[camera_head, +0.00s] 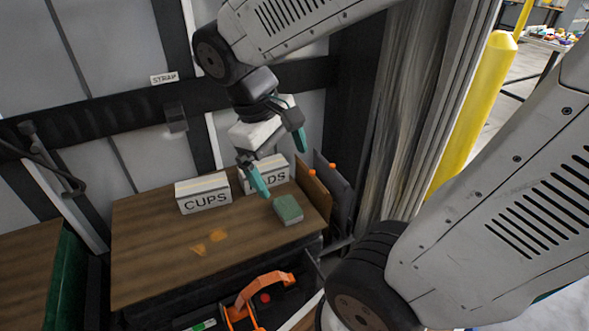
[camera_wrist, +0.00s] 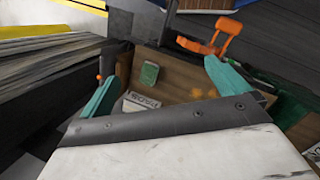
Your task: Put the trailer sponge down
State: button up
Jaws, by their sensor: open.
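The sponge (camera_head: 288,209) is a small green block with a paler side. It lies flat on the wooden tabletop (camera_head: 150,245), near its right edge. It also shows in the wrist view (camera_wrist: 149,75), between my two fingers and beyond them. My gripper (camera_head: 277,164) has teal fingers spread wide apart. It is open and empty, above and behind the sponge, and not touching it.
Boxes marked CUPS (camera_head: 204,193) and, partly hidden by my gripper, "ADS" (camera_head: 265,177) stand behind the sponge. Dark upright panels (camera_head: 335,195) line the table's right edge. An orange-handled item (camera_head: 263,287) sits below the front edge. The tabletop's left part is clear.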

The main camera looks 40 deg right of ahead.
jog(key=s+a+r+m+t+y, duration=0.2)
jog(key=s+r+t, duration=0.1)
jog(key=s, duration=0.3)
jog(key=shift+s+a+y, duration=0.25)
jog(key=shift+a+y, duration=0.05)
dwell(1.0)
